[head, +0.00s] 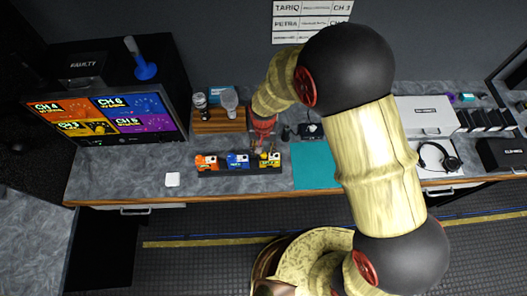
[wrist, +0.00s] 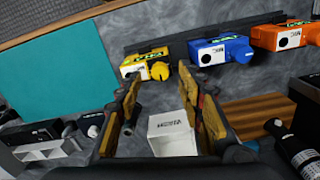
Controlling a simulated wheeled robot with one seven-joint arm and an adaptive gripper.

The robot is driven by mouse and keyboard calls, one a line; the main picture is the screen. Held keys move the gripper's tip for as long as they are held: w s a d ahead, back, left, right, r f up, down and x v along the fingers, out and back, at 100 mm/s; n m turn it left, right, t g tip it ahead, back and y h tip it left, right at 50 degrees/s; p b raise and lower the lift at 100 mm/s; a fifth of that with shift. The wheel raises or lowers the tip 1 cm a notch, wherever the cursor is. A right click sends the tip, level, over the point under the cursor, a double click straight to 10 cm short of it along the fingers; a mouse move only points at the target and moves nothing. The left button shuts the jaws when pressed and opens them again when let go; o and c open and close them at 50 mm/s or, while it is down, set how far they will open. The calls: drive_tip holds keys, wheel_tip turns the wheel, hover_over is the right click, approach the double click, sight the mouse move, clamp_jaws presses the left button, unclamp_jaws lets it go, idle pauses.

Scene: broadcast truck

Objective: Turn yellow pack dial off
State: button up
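The yellow pack (head: 270,161) sits at the right end of a dark rack on the counter, beside the blue pack (head: 238,161) and the orange pack (head: 206,163). In the wrist view the yellow pack (wrist: 143,62) lies just beyond my fingertips, with a round yellow dial (wrist: 160,71) on its near face. The dial's setting is too small to read. My gripper (wrist: 158,84) is open, its fingers spread to either side with the dial between the tips in the picture. I cannot tell whether either finger touches it. In the head view my gripper (head: 262,143) is just behind the yellow pack.
A small white box (wrist: 172,133) shows between my finger bases in the wrist view. A teal mat (head: 315,176) lies right of the rack. A wooden block (head: 218,121) stands behind it. A monitor (head: 105,112) stands at left.

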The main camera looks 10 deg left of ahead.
sight(264, 155)
drive_tip(key=shift+f, duration=1.5)
drive_tip(key=shift+c, duration=0.6)
drive_tip(key=c, duration=0.8)
clamp_jaws()
